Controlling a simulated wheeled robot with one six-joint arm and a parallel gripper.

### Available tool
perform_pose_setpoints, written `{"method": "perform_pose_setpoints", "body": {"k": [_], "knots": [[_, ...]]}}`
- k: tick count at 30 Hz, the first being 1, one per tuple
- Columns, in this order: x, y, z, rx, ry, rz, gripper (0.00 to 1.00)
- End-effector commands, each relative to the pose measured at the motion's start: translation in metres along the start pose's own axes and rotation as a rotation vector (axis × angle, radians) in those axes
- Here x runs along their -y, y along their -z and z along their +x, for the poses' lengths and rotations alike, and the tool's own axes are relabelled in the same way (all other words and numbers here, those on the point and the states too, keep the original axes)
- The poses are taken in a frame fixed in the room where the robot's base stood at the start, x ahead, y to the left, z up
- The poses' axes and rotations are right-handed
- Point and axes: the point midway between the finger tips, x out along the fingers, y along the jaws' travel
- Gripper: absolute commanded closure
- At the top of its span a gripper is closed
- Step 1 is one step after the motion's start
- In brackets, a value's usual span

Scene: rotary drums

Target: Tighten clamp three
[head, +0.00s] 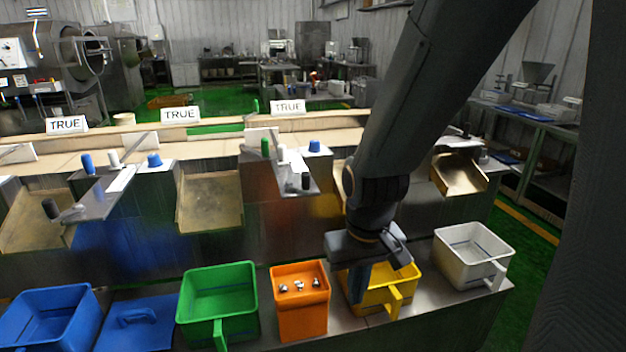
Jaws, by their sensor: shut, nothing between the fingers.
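My arm comes down from the top right, and my gripper (357,288) points down over the yellow bin (405,295) at the front. It is shut and looks empty. No part is clearly marked as clamp three. Small handles and knobs stand on the metal stations behind the bins: a blue knob (154,160), a green handle (265,147), another blue knob (314,146) and a black handle (305,181). My gripper is in front of these and apart from them. My arm hides part of the stations on the right.
A blue bin (88,298), green bin (250,278), orange bin (303,322) with small metal parts, and white bin (500,250) line the front bench. A blue lid (150,335) lies between bins. Signs reading TRUE (180,115) stand behind. Metal chutes (210,202) slope forward.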

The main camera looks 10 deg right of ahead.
Motion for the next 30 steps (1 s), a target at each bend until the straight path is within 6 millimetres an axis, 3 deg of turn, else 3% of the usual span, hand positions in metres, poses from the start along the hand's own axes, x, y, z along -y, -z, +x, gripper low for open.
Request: {"method": "perform_pose_setpoints", "body": {"k": [5,8,14,18,21,25,30], "knots": [[-0.013,0.025,0.007,-0.075,-0.018,0.068,1.0],[-0.033,0.065,0.015,-0.2,-0.028,0.173,1.0],[-0.073,0.165,0.02,-0.543,0.081,0.436,1.0],[-0.085,0.221,0.011,-0.743,0.288,0.597,1.0],[-0.088,0.25,0.0,-0.841,0.491,0.699,1.0],[-0.087,0.27,-0.018,-0.895,0.792,0.806,1.0],[-0.084,0.273,-0.041,-0.864,1.128,0.893,1.0]]}}
